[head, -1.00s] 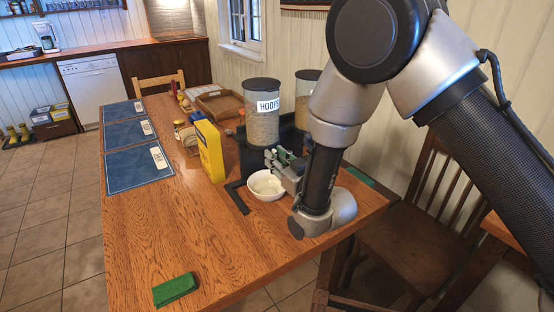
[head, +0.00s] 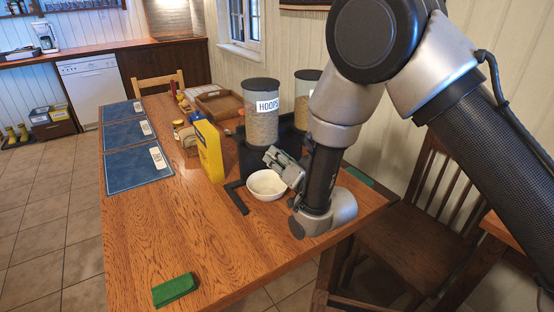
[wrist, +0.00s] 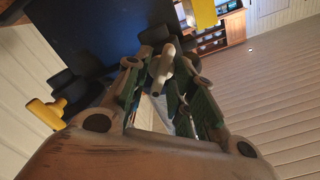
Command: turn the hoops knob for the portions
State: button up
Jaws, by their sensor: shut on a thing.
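The hoops dispenser (head: 261,128) is a clear cylinder of tan cereal with a dark lid and a HOOPS label, on a black stand. My gripper (head: 272,156) is at the front of this stand, above and behind a white bowl (head: 266,184). In the wrist view my gripper (wrist: 160,66) is shut on a pale knob (wrist: 160,70) between its green-padded fingers. The dark stand (wrist: 90,35) is beyond it. The knob is hidden by my gripper in the head view. I cannot tell how much cereal is in the bowl.
A second dispenser (head: 303,100) stands to the right, partly behind my arm. A yellow box (head: 208,150) is left of the bowl. A black angled bar (head: 237,198) lies beside the bowl. A green block (head: 174,290) lies at the front left; the table between is clear.

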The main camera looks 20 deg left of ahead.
aim_at(271, 127)
jog(key=m, duration=1.7)
jog(key=f+m, duration=0.1)
jog(key=m, duration=0.8)
jog(key=shift+s, duration=0.1)
jog(key=shift+f+m, duration=0.1)
jog(key=shift+m, duration=0.2)
jog(key=o, duration=0.7)
jog(key=shift+a, duration=0.1)
notch_tip(271, 127, up, 10)
jog(key=shift+r, duration=0.1)
